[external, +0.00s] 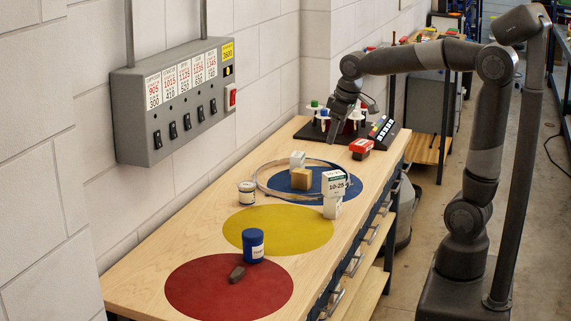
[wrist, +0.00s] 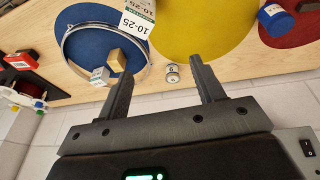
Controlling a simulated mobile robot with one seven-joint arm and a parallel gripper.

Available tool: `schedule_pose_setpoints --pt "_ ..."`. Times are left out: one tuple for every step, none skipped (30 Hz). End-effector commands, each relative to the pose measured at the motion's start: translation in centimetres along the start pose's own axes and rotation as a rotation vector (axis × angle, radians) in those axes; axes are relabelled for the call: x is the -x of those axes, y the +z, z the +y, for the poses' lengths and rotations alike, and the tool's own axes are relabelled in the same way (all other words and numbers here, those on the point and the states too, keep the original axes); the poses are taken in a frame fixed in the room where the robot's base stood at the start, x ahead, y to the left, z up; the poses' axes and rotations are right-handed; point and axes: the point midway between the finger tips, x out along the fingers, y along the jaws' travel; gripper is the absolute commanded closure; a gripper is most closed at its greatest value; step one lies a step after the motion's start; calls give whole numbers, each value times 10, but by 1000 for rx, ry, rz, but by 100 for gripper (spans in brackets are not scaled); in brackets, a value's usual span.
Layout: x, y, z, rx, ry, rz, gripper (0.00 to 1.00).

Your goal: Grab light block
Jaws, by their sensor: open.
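In the wrist view the tan block (wrist: 117,61) and white block (wrist: 99,76) lie left of the fingers, the tan one near the left fingertip in the picture. My gripper (external: 334,135) is above the far end of the bench, its fingers apart and empty. The wrist view shows bare bench and a small tin between the gripper's fingers (wrist: 160,77). I cannot tell its exact height.
A tagged white box (external: 332,207) stands at the hoop's right; the tin (external: 247,192) is left. A red box (external: 361,146) and rack (external: 375,134) are at the back. A blue canister (external: 253,245) and dark lump (external: 237,274) are in front. The yellow disc (external: 278,230) is mostly clear.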

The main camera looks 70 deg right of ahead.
Motion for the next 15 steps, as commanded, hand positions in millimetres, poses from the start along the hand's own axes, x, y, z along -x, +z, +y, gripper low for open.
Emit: schedule_pose_setpoints --pt "-9 -15 11 -3 1 -21 38" --pt "-14 -22 16 -3 1 -32 38" --pt "-20 -31 24 -4 2 -46 38" --pt "-26 -38 29 -4 1 -57 38" --pt "-31 -46 35 -4 1 -66 38" --pt "-39 -54 43 -5 0 -79 38" --pt "-45 -61 49 -6 -2 -90 38" --pt "-51 -67 56 -7 -3 -101 38" --pt "-60 -74 65 -8 -5 -114 38" --pt "-67 -80 71 -9 -7 -123 38" --pt "-74 -86 78 -11 -9 -132 38" --pt "-83 -92 88 -12 -12 -146 38" --pt "-91 -97 94 -13 -15 -156 38" --pt "-99 -101 102 -15 -18 -165 38" --pt "-110 -107 111 -17 -22 -178 38"
